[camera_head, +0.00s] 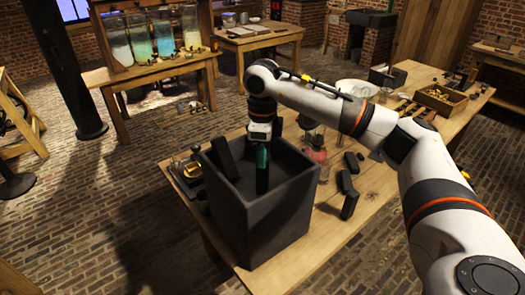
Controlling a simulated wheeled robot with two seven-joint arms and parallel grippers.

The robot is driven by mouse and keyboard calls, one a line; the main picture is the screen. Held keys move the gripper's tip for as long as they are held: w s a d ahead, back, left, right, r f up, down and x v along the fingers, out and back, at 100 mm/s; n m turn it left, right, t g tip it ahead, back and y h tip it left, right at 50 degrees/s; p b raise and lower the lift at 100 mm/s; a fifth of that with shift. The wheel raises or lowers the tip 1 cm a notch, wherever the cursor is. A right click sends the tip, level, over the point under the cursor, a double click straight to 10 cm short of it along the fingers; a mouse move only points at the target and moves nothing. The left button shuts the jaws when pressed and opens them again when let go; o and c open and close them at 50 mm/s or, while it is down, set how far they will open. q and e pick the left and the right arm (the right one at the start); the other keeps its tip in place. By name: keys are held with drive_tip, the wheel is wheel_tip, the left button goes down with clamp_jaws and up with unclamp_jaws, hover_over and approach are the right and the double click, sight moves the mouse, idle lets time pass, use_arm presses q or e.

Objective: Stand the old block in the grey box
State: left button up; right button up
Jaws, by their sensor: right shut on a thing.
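The grey box (270,222) is a tall, dark, open-topped box on the near left part of the wooden table. My right gripper (263,158) points down into its open top and is shut on a dark block (262,182), which hangs roughly upright inside the walls. The block's lower end is hard to make out, so I cannot tell whether it touches the floor. Another dark block (223,156) leans at the box's back left inside. My left gripper is not in view.
Several dark blocks (350,205) stand or lie on the table (375,185) right of the box. A small tray with items (187,172) sits left of it.

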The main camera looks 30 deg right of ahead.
drive_tip(key=shift+f, duration=0.2)
drive_tip(key=o, duration=0.9)
drive_tip(key=shift+o, duration=1.2)
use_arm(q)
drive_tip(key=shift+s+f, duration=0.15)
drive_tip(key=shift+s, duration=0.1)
use_arm(e)
drive_tip(key=shift+r, duration=0.15)
